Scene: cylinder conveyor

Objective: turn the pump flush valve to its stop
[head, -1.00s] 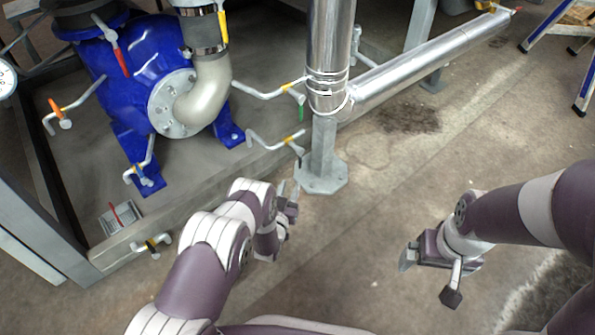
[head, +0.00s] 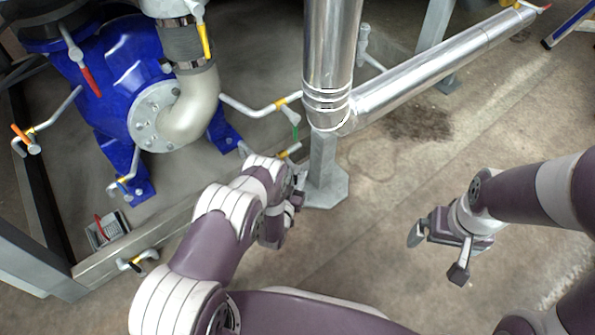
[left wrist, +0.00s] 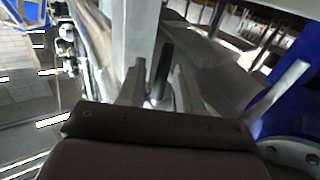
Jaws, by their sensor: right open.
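My left gripper (head: 297,186) is beside the grey support post, at the end of a pipe with a yellow band (head: 289,151). The black-handled valve on this pipe is mostly hidden by the gripper in the head view. In the left wrist view the two fingers (left wrist: 158,88) stand apart, and a dark upright handle (left wrist: 163,68) shows between them. I cannot tell whether they touch it. Nothing readable marks which valve is the pump flush valve. My right gripper (head: 437,254) is open and empty above the floor on the right.
A green-handled valve (head: 295,121) hangs just above the left gripper. The blue pump (head: 121,55) carries red-, yellow- and orange-handled valves nearby. The grey post (head: 322,170) and shiny pipe (head: 430,72) stand close right. Floor between the arms is clear.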

